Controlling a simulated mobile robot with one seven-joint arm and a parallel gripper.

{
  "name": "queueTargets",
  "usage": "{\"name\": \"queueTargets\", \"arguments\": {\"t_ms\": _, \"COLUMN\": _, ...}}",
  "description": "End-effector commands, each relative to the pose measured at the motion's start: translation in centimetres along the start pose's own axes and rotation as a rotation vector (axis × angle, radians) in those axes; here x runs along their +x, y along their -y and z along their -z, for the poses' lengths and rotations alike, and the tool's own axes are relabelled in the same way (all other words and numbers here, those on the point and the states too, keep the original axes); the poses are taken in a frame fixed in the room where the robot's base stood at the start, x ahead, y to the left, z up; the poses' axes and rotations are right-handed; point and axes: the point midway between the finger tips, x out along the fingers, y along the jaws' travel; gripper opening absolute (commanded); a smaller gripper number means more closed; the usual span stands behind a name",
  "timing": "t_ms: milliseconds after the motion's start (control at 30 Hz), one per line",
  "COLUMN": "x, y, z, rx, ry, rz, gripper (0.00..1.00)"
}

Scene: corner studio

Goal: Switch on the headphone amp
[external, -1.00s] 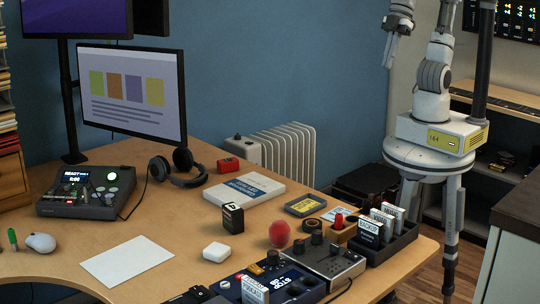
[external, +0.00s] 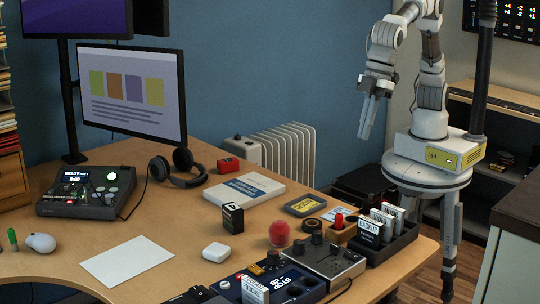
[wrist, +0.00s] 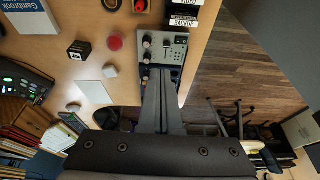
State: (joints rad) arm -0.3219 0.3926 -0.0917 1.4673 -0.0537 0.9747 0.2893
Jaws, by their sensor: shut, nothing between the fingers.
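A grey metal box with dark knobs (external: 331,262) stands near the front right edge of the desk; it looks like the headphone amp, but I cannot read its label. In the wrist view the same box (wrist: 172,50) lies just beyond my fingertips, with a column of knobs along its left side. The state of its switch is too small to tell. In the wrist view my gripper (wrist: 160,72) covers part of the area in front of the box.
A dark blue panel (external: 285,284) stands against the box's left. A red ball-shaped thing (external: 279,233) and a tray of labelled cards (external: 398,245) flank it. A book (external: 244,189), headphones (external: 180,168) and a console (external: 86,193) lie farther left. A radiator (external: 285,150) stands behind.

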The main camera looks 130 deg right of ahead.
Motion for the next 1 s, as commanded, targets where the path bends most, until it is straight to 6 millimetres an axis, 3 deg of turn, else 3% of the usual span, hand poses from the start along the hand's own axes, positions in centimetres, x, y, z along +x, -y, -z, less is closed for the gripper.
{"name": "queueTargets", "arguments": {"t_ms": 33, "x": 2.1, "y": 1.0, "z": 0.4, "rx": -0.006, "ry": 0.008, "rz": -0.006, "gripper": 0.00}}
{"name": "queueTargets", "arguments": {"t_ms": 200, "x": 6.8, "y": 3.7, "z": 1.8, "rx": -0.014, "ry": 0.020, "rz": -0.022, "gripper": 0.00}}
{"name": "queueTargets", "arguments": {"t_ms": 400, "x": 10.7, "y": 5.9, "z": 2.5, "rx": -0.021, "ry": 0.028, "rz": -0.035, "gripper": 0.00}}
{"name": "queueTargets", "arguments": {"t_ms": 600, "x": 12.0, "y": 6.7, "z": 2.7, "rx": -0.024, "ry": 0.029, "rz": -0.040, "gripper": 0.00}}
{"name": "queueTargets", "arguments": {"t_ms": 1000, "x": 12.3, "y": 6.7, "z": 2.7, "rx": -0.023, "ry": 0.031, "rz": -0.040, "gripper": 0.00}}
